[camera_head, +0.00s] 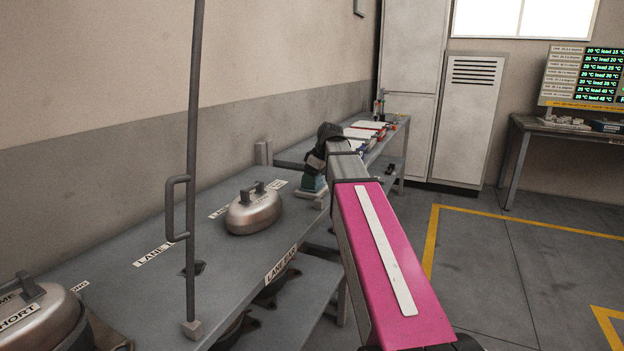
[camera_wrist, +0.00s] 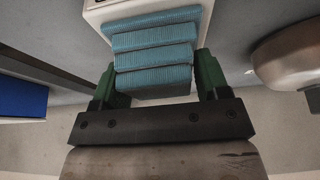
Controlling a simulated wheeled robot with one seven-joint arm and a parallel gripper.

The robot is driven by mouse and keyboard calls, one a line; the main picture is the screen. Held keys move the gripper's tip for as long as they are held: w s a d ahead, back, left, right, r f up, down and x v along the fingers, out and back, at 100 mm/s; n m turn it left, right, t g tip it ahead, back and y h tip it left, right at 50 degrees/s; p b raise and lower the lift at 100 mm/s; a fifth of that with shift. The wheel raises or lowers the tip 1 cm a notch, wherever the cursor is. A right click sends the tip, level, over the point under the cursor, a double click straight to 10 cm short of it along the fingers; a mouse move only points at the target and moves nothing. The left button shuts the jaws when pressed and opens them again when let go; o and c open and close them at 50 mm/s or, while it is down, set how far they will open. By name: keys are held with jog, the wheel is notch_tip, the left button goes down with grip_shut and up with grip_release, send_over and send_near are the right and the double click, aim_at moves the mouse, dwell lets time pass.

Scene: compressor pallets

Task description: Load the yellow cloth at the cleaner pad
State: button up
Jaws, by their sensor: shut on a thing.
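My gripper (camera_wrist: 157,78) has green fingers on either side of a stepped stack of blue ridged cloths (camera_wrist: 153,60) in the wrist view. It is shut on this blue stack; whether it grips one layer or several I cannot tell. The stack sits in or against a white holder (camera_wrist: 96,14). In the head view my gripper (camera_head: 313,183) is low at the right end of the grey bench (camera_head: 130,290), mostly behind my arm. I see no yellow cloth, and I cannot make out a cleaner pad.
A rounded metal housing (camera_head: 253,212) stands on the bench left of my gripper. Another housing (camera_head: 40,318) is at lower left. A thin upright pole (camera_head: 193,130) rises from the bench. A farther bench (camera_head: 400,128) holds small items. The floor at right is clear.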

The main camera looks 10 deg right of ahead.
jog(key=shift+r, duration=3.35)
